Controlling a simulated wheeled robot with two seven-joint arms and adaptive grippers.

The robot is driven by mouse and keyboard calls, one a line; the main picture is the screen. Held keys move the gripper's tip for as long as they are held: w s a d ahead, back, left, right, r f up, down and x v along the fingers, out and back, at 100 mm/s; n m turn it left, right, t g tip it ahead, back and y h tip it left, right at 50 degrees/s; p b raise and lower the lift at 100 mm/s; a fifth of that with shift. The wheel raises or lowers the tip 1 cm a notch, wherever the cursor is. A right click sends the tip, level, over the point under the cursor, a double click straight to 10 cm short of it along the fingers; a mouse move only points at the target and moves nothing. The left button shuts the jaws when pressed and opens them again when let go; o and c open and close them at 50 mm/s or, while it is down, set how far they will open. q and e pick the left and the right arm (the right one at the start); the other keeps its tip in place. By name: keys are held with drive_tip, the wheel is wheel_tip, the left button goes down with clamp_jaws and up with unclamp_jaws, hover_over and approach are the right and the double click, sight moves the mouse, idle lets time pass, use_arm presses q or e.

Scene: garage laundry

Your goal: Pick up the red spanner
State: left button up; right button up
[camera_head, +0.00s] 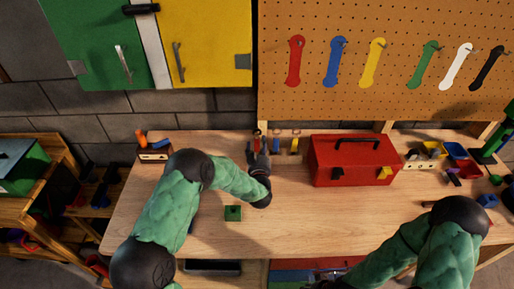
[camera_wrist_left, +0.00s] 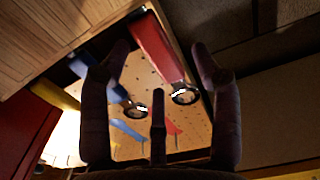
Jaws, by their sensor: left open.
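The red spanner (camera_wrist_left: 158,47) shows in the left wrist view, its red handle running down to a metal ring end. It lies between the spread fingers of my left gripper (camera_wrist_left: 160,62), which is open; I cannot tell how close they are to it. In the head view my left gripper (camera_head: 258,148) is over the back edge of the bench and hides most of the spanner. My right gripper (camera_head: 325,285) barely shows as a dark shape at the bottom edge.
A blue spanner (camera_head: 276,145) and a yellow one (camera_head: 294,146) lie to the right of my left gripper. A red toolbox (camera_head: 350,165) stands further right. The pegboard (camera_head: 390,75) rises behind, with coloured tool shapes.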

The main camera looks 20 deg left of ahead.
use_arm(q)
drive_tip(key=shift+x, duration=1.25)
clamp_jaws()
drive_tip(key=shift+r, duration=0.1)
wheel_tip(320, 180, up, 10)
drive_tip(key=shift+f+p, duration=0.1)
drive_tip(key=shift+p, duration=0.65)
